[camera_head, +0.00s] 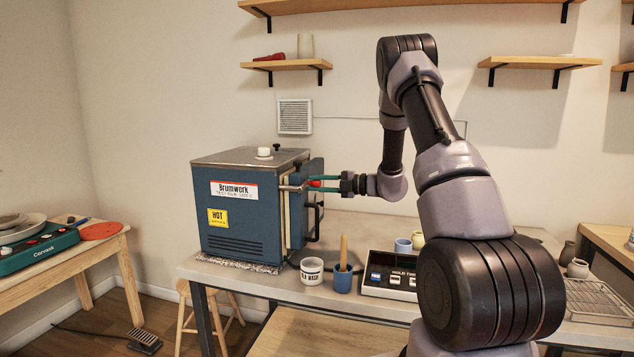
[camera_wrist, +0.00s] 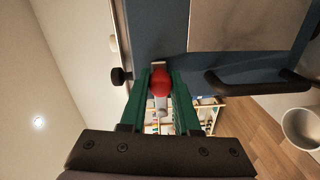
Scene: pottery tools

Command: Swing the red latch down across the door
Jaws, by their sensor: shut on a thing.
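The blue kiln (camera_head: 235,235) stands on the left part of the bench, with its door (camera_head: 303,215) on the right side. The latch's metal arm (camera_head: 291,188) reaches from the door's edge to a red knob (camera_head: 314,183), at the door's upper part. My gripper (camera_head: 322,184) is shut on the red knob from the right. In the wrist view, the red knob (camera_wrist: 160,83) sits between the green fingers of my gripper (camera_wrist: 161,88). The latch arm is mostly hidden there; its exact angle across the door is hard to tell.
A black door handle (camera_wrist: 262,82) projects beside my fingers. A labelled white pot (camera_head: 312,271), a blue cup (camera_head: 342,279) with a wooden-handled tool, and a control box (camera_head: 390,275) stand on the bench below my gripper. Shelves (camera_head: 290,65) hang above.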

